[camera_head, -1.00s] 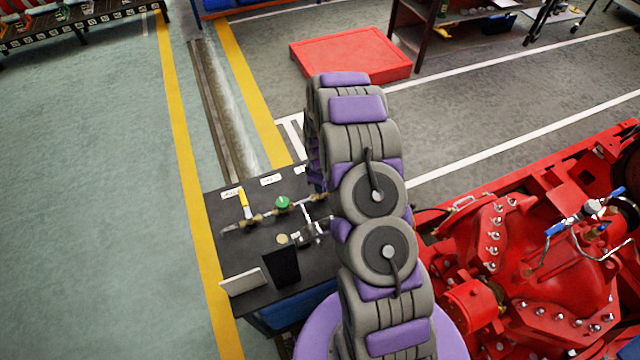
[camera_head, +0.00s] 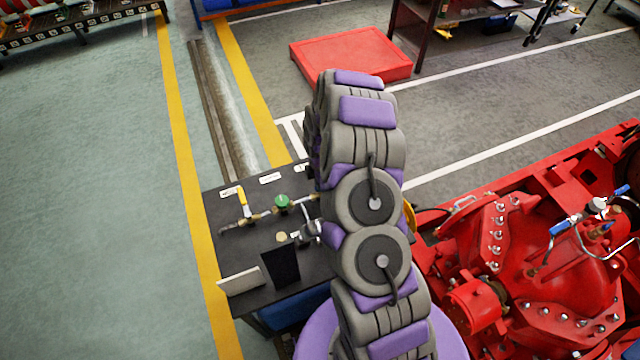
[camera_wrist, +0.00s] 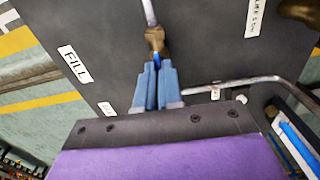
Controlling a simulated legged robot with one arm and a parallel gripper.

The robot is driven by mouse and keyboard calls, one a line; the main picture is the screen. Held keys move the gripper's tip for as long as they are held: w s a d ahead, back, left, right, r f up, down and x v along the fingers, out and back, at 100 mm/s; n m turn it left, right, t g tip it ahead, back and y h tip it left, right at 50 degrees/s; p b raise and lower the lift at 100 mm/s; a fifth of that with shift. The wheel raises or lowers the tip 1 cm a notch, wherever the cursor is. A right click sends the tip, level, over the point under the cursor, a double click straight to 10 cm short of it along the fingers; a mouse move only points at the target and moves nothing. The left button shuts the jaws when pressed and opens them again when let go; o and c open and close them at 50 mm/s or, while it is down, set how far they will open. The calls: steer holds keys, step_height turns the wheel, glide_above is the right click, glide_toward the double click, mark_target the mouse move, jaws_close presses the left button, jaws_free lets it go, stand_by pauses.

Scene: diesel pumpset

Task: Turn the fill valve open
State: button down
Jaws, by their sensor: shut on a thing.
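In the wrist view, the fill valve is a brass body (camera_wrist: 154,38) on a thin metal pipe, with a blue handle (camera_wrist: 157,59). A white label reading FILL (camera_wrist: 74,64) is on the dark panel to its left. My gripper (camera_wrist: 157,70) has its blue-grey fingers closed around the blue handle, just below the brass body. The fingers hide most of the handle, so I cannot tell its full angle. In the head view my own arm hides the gripper and this valve.
The dark bench (camera_head: 225,210) carries a yellow-handled valve (camera_head: 242,201) and a green-knobbed valve (camera_head: 282,202). A black upright plate (camera_head: 281,266) stands near its front. A red pump machine (camera_head: 560,265) is at right. A bent metal pipe (camera_wrist: 245,80) runs right of my gripper.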

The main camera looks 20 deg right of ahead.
steer(key=shift+w+r, duration=0.1)
steer(key=shift+w, duration=0.05)
stand_by(0.4)
steer(key=c, duration=1.3)
jaws_free()
steer(key=shift+d, duration=0.1)
step_height(320, 180, up, 17)
steer(key=p, duration=0.1)
steer(key=shift+r, duration=0.1)
